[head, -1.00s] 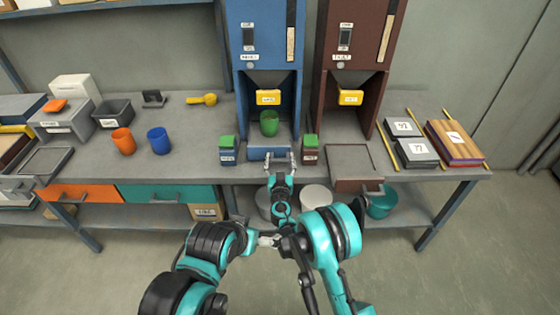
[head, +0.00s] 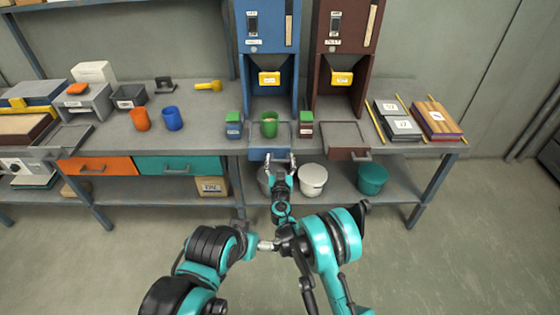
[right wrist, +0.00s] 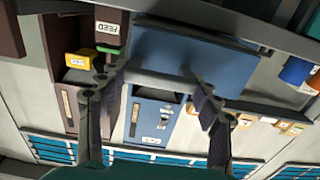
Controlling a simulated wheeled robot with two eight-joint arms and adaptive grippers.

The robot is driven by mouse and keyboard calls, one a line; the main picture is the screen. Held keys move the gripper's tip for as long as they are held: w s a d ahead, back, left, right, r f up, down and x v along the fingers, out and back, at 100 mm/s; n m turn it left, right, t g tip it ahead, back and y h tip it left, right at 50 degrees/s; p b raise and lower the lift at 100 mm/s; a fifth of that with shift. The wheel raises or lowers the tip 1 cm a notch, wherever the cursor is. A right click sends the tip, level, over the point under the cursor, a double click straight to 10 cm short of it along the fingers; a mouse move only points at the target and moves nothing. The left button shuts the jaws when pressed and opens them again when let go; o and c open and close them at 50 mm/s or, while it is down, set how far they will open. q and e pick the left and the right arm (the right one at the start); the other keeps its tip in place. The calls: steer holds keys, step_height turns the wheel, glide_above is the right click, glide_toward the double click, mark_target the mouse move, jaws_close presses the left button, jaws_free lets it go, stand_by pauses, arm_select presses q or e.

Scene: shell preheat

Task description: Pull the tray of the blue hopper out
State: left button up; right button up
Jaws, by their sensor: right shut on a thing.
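The blue hopper (head: 267,42) stands at the back of the bench. Its blue tray (head: 257,155) is drawn forward, with its front at the bench's front edge. A green cup (head: 269,128) stands on it, level with the small green-topped boxes. My right gripper (head: 280,161) is shut on the tray's handle. In the right wrist view, the handle bar (right wrist: 160,80) crosses between the fingers, beside the blue tray (right wrist: 190,52). My left gripper (head: 267,245) seems to be at the end of the left arm, low in the head view; its jaws are unclear.
Green-topped boxes (head: 234,126) and (head: 305,125) flank the tray. The brown hopper (head: 345,40) has its own brown tray (head: 348,155) at right. Orange (head: 140,119) and blue (head: 172,118) cups stand left. Buckets (head: 313,180) sit on the lower shelf. Floor in front is open.

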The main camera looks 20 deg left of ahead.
steer(key=shift+s+f, duration=0.1)
steer(key=o, duration=1.7)
steer(key=shift+s, duration=0.1)
steer(key=v, duration=0.7)
steer(key=shift+s, duration=0.25)
steer(key=shift+d, duration=0.15)
